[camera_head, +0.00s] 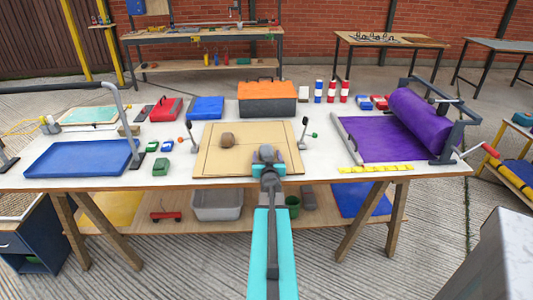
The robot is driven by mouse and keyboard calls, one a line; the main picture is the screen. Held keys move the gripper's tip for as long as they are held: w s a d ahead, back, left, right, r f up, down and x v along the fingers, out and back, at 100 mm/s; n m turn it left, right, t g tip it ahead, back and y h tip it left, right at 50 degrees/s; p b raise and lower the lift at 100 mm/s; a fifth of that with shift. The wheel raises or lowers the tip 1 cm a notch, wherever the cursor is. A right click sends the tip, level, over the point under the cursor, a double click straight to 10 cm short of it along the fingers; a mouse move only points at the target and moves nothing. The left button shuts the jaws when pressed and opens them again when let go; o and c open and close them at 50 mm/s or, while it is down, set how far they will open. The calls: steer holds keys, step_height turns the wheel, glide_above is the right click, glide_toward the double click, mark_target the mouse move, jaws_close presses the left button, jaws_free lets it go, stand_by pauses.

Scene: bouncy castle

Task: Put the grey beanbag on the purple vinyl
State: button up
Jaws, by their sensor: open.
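The purple vinyl (378,143) lies flat at the right of the table, running up to a thick purple roll (420,117) on a dark stand. My arm reaches forward from the bottom middle, and my gripper (267,158) is over the front right part of the tan board. A small grey lump, which may be the grey beanbag (267,152), shows right at the gripper's end. I cannot tell it clearly from the fingers, nor whether they touch it. A brown rounded thing (228,140) sits on the board to the left.
The tan board (213,163) fills the table's middle, with small posts at its sides. An orange toolbox (267,97) stands behind it. A blue tray (75,160) and small green and blue pieces are at left. A yellow strip (375,168) edges the vinyl's front.

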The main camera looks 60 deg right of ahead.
steer(key=c, duration=1.6)
steer(key=shift+c, duration=0.2)
steer(key=shift+r, duration=0.1)
